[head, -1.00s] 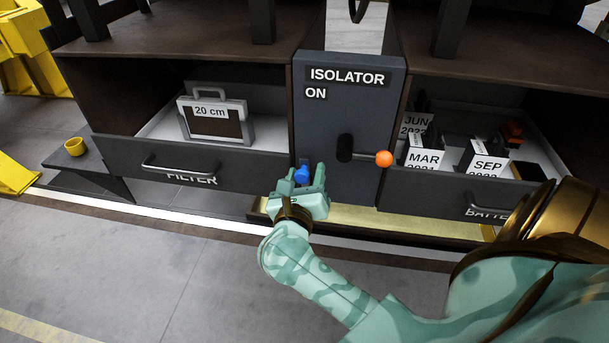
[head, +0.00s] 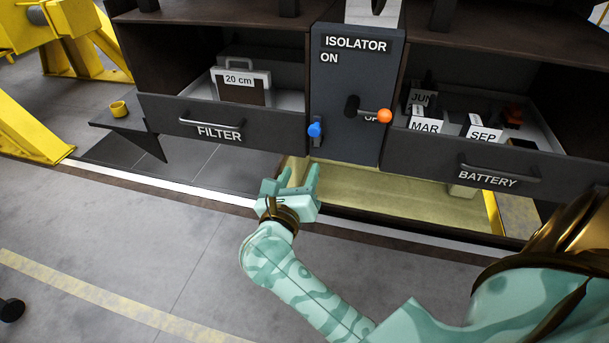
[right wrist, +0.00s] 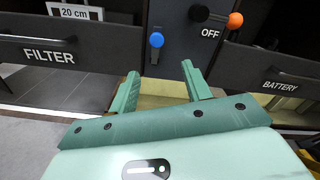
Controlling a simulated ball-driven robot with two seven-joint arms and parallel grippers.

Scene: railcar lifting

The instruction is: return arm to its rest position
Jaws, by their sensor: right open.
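My right gripper (head: 298,180) is open and empty, in front of and below the isolator box (head: 345,140). In the right wrist view its two fingers (right wrist: 160,88) stand apart with nothing between them. The box carries a black lever with an orange knob (head: 384,116) pointing right, by the word OFF. A blue knob (head: 315,130) sits low on the box's left side; it also shows in the right wrist view (right wrist: 157,40), beyond the fingers and apart from them. My left gripper is not in view.
The FILTER drawer (head: 215,125) on the left is open, with a 20 cm filter (head: 240,88) in it. The BATTERY drawer (head: 480,165) on the right is open and holds several dated blocks. The grey floor (head: 120,230) in front is clear.

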